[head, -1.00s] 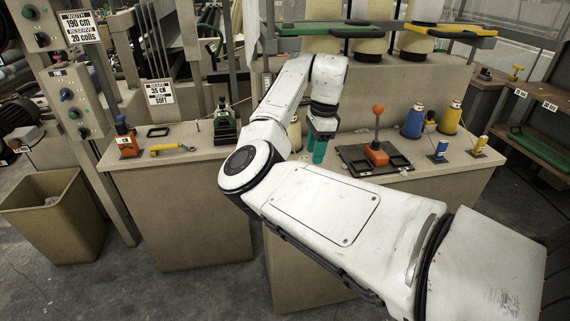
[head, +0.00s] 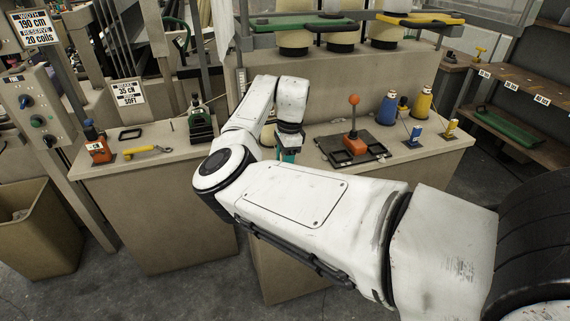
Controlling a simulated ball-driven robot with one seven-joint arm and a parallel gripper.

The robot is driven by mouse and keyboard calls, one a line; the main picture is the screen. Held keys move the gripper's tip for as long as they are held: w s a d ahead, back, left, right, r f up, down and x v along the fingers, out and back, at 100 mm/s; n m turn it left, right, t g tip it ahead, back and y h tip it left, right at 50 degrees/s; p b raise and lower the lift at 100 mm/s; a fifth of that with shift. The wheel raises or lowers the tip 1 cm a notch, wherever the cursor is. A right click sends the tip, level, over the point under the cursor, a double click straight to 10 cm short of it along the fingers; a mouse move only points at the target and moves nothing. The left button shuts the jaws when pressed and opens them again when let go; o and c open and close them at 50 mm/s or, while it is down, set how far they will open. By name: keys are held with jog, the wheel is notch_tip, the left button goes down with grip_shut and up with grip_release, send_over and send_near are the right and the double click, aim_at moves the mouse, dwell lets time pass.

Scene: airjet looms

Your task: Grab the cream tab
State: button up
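I cannot make out a cream tab in the head view; it may be hidden behind my arm or too small to tell. My gripper (head: 287,154), with teal fingers, points down over the middle of the bench, left of the black plate (head: 350,149) with the orange-knobbed lever (head: 354,118). My arm covers part of the gripper and the bench around it. I cannot tell whether its fingers are apart or what is between them.
Blue (head: 387,107) and yellow (head: 421,104) cones stand at the right. Above the bench is a rail with green (head: 303,23) and yellow (head: 420,19) bars.

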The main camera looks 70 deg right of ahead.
jog(key=shift+c, duration=0.3)
grip_shut()
jog(key=shift+r, duration=0.1)
